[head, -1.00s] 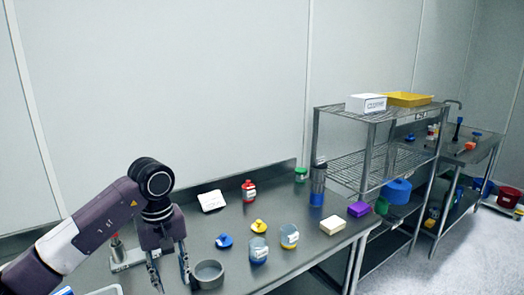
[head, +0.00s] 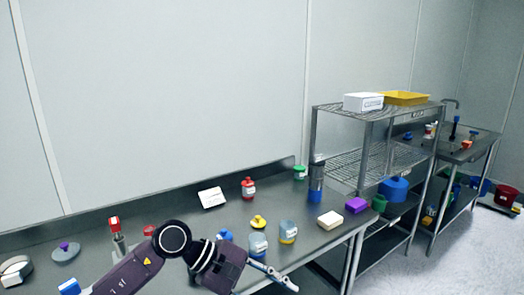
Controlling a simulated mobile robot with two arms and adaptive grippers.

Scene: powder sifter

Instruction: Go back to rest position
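My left arm comes in from the bottom left of the head view. My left gripper (head: 272,274) points to the right, low over the front of the steel table (head: 150,215). Its fingers are seen nearly edge-on, so I cannot tell whether they are open or shut. No held object shows at the fingertips. My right gripper is not in view. My arm covers part of the tabletop and partly hides a blue-lidded item (head: 225,234).
Jars (head: 258,244) (head: 288,231), a yellow lid (head: 258,221), a red-capped bottle (head: 248,188) and a cream block (head: 330,220) are near the gripper. A red-topped device (head: 114,224) stands left. A wire shelf (head: 375,160) is right of the table.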

